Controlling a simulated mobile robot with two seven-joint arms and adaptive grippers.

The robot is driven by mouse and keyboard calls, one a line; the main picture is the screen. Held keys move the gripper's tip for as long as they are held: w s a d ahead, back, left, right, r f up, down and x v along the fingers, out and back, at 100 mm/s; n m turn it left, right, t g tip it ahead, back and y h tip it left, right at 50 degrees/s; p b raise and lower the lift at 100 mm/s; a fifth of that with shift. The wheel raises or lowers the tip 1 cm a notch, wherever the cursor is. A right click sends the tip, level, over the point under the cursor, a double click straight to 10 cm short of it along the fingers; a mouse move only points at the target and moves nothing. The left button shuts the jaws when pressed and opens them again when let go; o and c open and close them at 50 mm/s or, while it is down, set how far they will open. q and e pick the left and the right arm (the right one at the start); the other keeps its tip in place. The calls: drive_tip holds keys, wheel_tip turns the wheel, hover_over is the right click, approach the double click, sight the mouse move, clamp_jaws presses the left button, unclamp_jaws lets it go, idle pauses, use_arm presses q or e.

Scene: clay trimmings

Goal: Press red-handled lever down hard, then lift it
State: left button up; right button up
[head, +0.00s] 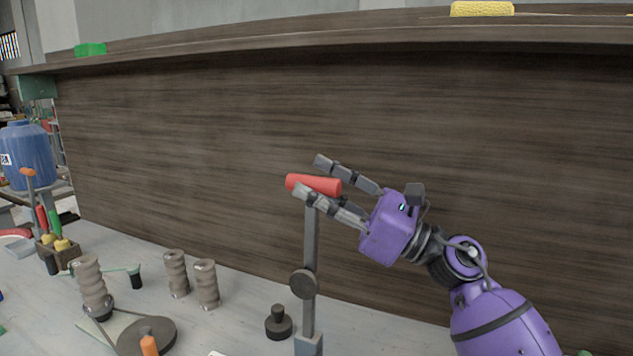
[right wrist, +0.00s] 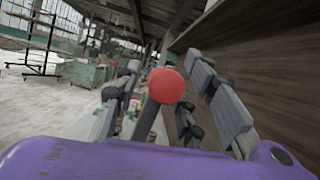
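The lever is a grey upright bar (head: 311,240) with a round dark pivot disc (head: 303,284) and a red handle (head: 322,186) across its top. The handle stands raised, its end facing the camera in the right wrist view (right wrist: 166,86). My right gripper (head: 311,174) is open at the handle, with one finger above and behind it and the other crossing in front of its lower side. My left gripper is not in view.
A dark wooden panel (head: 200,140) rises close behind the lever. On the pale tabletop stand ribbed clay-coloured cylinders (head: 207,284), a dark knobbed weight (head: 279,323) and a dark round disc (head: 147,335). A blue barrel (head: 28,155) stands at far left.

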drive_tip(key=shift+a, duration=0.15)
clamp_jaws()
idle(0.4)
drive_tip(key=shift+s+a+n, duration=0.2)
drive_tip(key=shift+s+n, duration=0.2)
drive_tip(key=shift+s, duration=0.2)
drive_tip(key=s+a+f+n+g+b, duration=0.2)
drive_tip(key=s+n, duration=0.2)
drive_tip(key=s, duration=0.3)
drive_tip(key=s+a+f+n+g+b, duration=0.2)
drive_tip(key=s+n, duration=0.3)
drive_tip(key=s, duration=0.3)
drive_tip(key=shift+s+a+g, duration=0.3)
drive_tip(key=shift+a, duration=0.2)
